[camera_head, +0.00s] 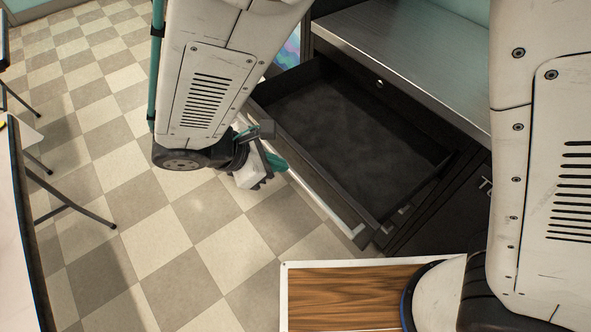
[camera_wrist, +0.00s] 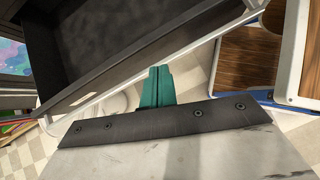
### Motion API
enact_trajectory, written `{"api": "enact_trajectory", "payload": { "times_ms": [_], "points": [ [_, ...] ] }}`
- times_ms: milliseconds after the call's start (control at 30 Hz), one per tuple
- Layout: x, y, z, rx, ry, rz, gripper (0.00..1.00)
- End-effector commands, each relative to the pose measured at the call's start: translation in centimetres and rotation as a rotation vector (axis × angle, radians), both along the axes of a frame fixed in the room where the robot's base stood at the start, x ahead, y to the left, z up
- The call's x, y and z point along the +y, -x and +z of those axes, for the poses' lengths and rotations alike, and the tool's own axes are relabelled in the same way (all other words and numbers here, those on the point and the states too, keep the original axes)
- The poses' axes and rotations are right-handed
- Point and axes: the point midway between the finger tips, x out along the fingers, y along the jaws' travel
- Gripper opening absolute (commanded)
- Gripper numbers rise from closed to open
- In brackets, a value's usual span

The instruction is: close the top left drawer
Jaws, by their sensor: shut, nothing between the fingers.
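The drawer (camera_head: 350,130) is a dark, empty tray pulled out of the cabinet under a metal counter. Its light front edge faces the lower left. In the wrist view the drawer (camera_wrist: 100,40) fills the upper left, its pale front edge crossing diagonally. My gripper (camera_head: 275,163), with teal fingers, is in front of the drawer's front panel, near its left half. In the wrist view my gripper (camera_wrist: 156,75) shows its teal fingers together, with nothing between them, tips close to the drawer's front edge. I cannot tell whether they touch it.
The metal counter (camera_head: 420,60) lies above the open drawer. My arm covers part of the drawer's left end. Tables (camera_head: 22,200) with thin metal legs stand at the left. The checkered floor (camera_head: 150,240) in front of the drawer is clear. My wood-topped base is at the bottom.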

Motion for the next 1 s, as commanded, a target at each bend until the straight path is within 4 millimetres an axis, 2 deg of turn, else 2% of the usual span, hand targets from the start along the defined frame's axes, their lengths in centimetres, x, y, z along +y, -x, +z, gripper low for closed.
{"api": "enact_trajectory", "payload": {
  "times_ms": [33,100,200,333,467,867,1000],
  "points": [
    [1.6,1.0,-1.7,0.012,0.038,0.08,0.0],
    [3.1,2.0,-3.2,0.023,0.074,0.163,0.0],
    [4.4,2.9,-4.7,0.032,0.109,0.237,0.0],
    [4.8,3.2,-5.7,0.036,0.127,0.275,0.0],
    [3.9,2.5,-6.8,0.037,0.13,0.277,0.0],
    [-1.1,-1.2,-12.4,0.039,0.129,0.272,0.0],
    [-2.8,-2.5,-12.2,0.036,0.126,0.27,0.0]
  ]
}}
